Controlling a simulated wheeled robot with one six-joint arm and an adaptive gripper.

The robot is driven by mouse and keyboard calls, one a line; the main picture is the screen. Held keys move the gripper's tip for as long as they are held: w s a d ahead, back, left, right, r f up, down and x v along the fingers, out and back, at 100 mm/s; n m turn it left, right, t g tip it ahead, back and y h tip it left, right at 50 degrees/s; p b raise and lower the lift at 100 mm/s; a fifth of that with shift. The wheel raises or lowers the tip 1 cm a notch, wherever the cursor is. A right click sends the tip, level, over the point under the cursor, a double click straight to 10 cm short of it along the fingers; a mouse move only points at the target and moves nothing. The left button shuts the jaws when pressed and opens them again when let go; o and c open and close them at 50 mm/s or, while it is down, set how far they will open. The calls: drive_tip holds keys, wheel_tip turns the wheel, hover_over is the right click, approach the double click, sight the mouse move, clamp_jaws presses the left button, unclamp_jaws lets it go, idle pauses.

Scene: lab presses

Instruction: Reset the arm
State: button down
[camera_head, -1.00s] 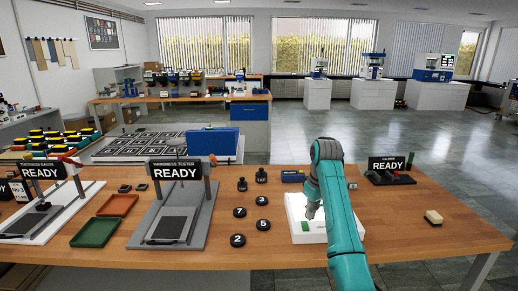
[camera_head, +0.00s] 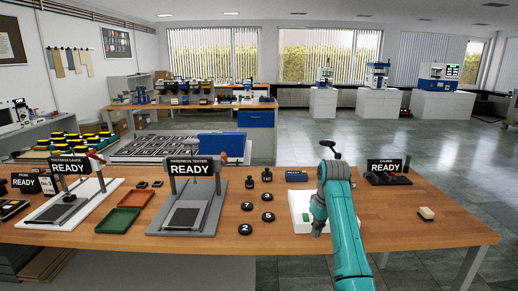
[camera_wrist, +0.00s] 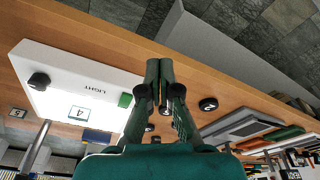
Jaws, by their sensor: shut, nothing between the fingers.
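My teal arm (camera_head: 344,235) reaches from the bottom edge over the wooden bench (camera_head: 400,255) in the head view. My gripper (camera_head: 318,230) points down near the white box. In the wrist view the dark green fingers of my gripper (camera_wrist: 159,64) are together, with nothing between them. The white box marked LIGHT (camera_wrist: 65,75) lies left of the fingers there, with a green button and a card reading 4. My arm hides part of this box (camera_head: 300,214) in the head view.
Black numbered discs (camera_head: 247,206) lie left of the box. The hardness tester (camera_head: 187,215), a green tray (camera_head: 117,221) and a red tray (camera_head: 135,198) stand farther left. The caliper station (camera_head: 388,177) is at right. A pale block (camera_head: 426,213) lies near bare bench.

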drive_tip(key=s+f+m+t, duration=0.15)
drive_tip(key=s+f, duration=0.35)
drive_tip(key=f, duration=0.7)
drive_tip(key=s+f+t, duration=0.2)
drive_tip(key=s+f, duration=0.2)
drive_tip(key=f, duration=0.9)
drive_tip(key=s+f+m+t, duration=0.1)
drive_tip(key=s+f, duration=0.5)
drive_tip(key=s, duration=0.4)
drive_tip(key=s+f+m+t, duration=0.1)
drive_tip(key=s+f+t, duration=0.1)
drive_tip(key=s+f, duration=0.6)
drive_tip(key=s+r+t+h, duration=0.1)
drive_tip(key=s+r, duration=0.3)
drive_tip(key=s, duration=0.8)
drive_tip(key=s+r+t, duration=0.2)
drive_tip(key=s+r, duration=0.1)
drive_tip(key=s, duration=0.8)
drive_tip(key=s+r+m+t, duration=0.1)
drive_tip(key=s+r, duration=0.7)
drive_tip(key=r, duration=0.2)
drive_tip(key=s+r+m+t, duration=0.1)
drive_tip(key=s+r+t, duration=0.1)
drive_tip(key=s+r, duration=0.6)
wheel_tip(320, 180, up, 3)
drive_tip(key=shift+s+r, duration=0.1)
drive_tip(key=shift+s, duration=0.2)
